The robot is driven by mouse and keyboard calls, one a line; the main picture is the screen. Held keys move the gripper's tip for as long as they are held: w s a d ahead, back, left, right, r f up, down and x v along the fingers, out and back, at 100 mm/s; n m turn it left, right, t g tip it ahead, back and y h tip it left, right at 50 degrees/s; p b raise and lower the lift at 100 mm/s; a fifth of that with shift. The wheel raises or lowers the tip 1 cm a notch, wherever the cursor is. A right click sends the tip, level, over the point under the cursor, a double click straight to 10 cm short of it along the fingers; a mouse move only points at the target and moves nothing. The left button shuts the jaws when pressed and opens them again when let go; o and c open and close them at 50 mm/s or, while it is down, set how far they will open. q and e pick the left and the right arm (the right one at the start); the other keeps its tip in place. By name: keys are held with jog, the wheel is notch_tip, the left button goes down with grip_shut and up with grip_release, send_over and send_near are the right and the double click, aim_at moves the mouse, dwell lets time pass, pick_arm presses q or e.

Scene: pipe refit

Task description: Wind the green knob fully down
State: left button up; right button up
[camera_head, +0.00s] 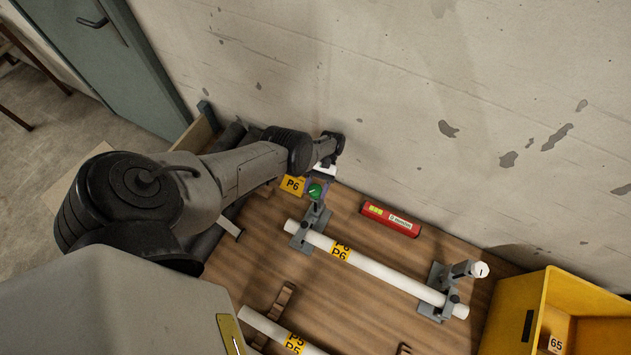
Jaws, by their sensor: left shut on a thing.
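The green knob (316,190) sits on top of a grey pipe clamp (311,222) near the back of the wooden table. My left gripper (317,183) reaches down from above and is shut on the green knob; its fingers partly cover it. A white pipe (376,268) with a yellow P6 label (341,252) lies across this clamp and a second grey clamp (437,291) on the right, which has a white knob (480,269). How far down the green knob is cannot be told. My right gripper is not in view.
A red level (391,219) lies behind the pipe near the wall. A yellow P6 tag (292,185) stands beside the green knob. A yellow crate (540,290) is at the right. Another pipe (262,327) with a P5 label lies at the front.

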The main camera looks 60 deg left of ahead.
pick_arm(q)
jog(key=shift+n+t+h+p, duration=0.5)
jog(key=shift+n+t+h, duration=0.7)
jog(key=shift+n+t, duration=0.35)
jog(key=shift+n+t, duration=0.35)
jog(key=shift+f, duration=0.1)
jog(key=o, duration=0.9)
